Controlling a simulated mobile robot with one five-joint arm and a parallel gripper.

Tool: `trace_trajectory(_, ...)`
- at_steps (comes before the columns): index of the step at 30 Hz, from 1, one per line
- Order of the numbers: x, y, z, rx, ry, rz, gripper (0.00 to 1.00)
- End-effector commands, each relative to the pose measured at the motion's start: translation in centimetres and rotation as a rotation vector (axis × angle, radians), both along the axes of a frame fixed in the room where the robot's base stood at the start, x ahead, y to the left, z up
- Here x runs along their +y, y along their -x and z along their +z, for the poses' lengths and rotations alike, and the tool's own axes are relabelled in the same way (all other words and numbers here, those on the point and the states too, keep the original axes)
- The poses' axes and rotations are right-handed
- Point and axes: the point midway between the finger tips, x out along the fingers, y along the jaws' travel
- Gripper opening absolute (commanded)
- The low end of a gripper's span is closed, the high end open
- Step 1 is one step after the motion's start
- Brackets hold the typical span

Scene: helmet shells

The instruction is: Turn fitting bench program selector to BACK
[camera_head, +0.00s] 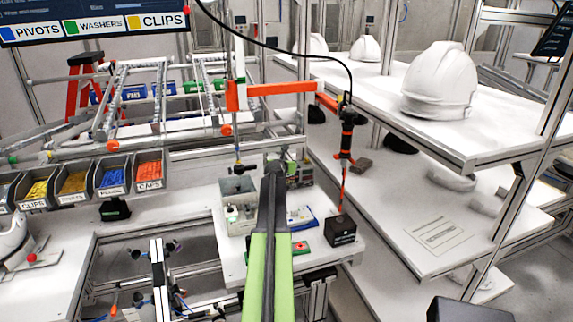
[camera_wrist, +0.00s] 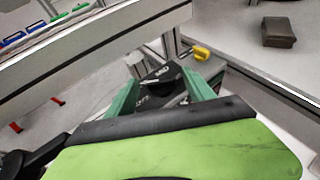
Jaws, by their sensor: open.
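In the wrist view, a black selector unit (camera_wrist: 160,80) with white lettering and a light pointer-like bar shows between the fingers of my gripper (camera_wrist: 161,86). The lettering is too small to read, so I cannot tell which position it points at. My two green fingers are apart, one on each side of the unit. I cannot tell whether they touch it. Its lower part is hidden by my own gripper body. In the head view, my green and black arm reaches over the white bench (camera_head: 232,262), and my fingertips and the selector are hidden.
A black box (camera_head: 342,231) stands on the bench right of my arm, under a hanging orange-and-black tool (camera_head: 346,140). A grey bin (camera_head: 238,190) stands left. White shelves with a helmet (camera_head: 440,82) are at right. A yellow object (camera_wrist: 202,52) lies just beyond the selector.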

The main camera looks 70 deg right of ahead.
Motion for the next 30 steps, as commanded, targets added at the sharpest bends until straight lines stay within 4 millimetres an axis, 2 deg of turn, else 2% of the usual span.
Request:
trace_trajectory(5,2.6,0.5,1.4,0.0,0.0,0.001,0.62)
trace_trajectory(12,8.9,1.7,4.1,0.0,-0.001,0.001,0.62)
trace_trajectory(18,13.4,2.4,5.9,-0.001,0.0,0.001,0.62)
trace_trajectory(24,15.6,2.8,6.7,0.0,0.0,0.0,0.62)
trace_trajectory(30,15.8,2.8,6.6,-0.001,0.0,0.0,0.62)
